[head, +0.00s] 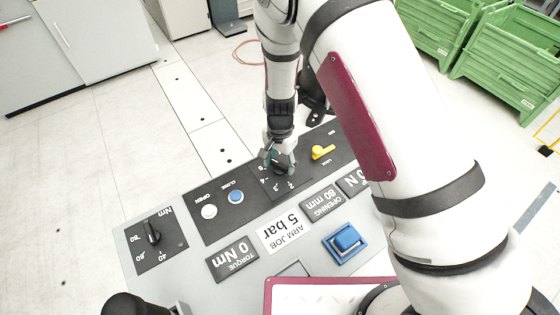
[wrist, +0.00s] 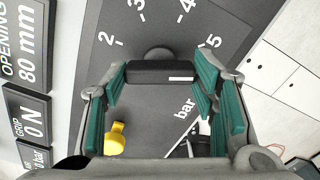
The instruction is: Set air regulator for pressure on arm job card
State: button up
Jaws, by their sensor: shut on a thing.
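The air regulator is a black bar-shaped knob (wrist: 150,72) on a dial marked 2 to 5 and "bar" in the wrist view. A white mark shows at the knob's right end, on the side of the 5, but I cannot tell its exact reading. My gripper (wrist: 160,85) is shut on the knob, with teal finger pads at its two ends. In the head view my gripper (head: 278,160) comes down over the dial and hides most of the knob. The white job card (head: 284,232) reads "ARM JOB 5 bar", upside down.
A yellow lock handle (head: 323,152) stands close beside my gripper. The panel also has a blue button (head: 236,197), a white button (head: 209,211), a black torque knob (head: 152,233) and a large blue button (head: 347,239). A display (wrist: 37,157) shows "0 bar", its label partly cut off.

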aim_at(280, 164)
jog(key=o, duration=1.2)
jog(key=shift+c, duration=0.2)
notch_tip(280, 164, up, 12)
jog(key=shift+r, duration=0.1)
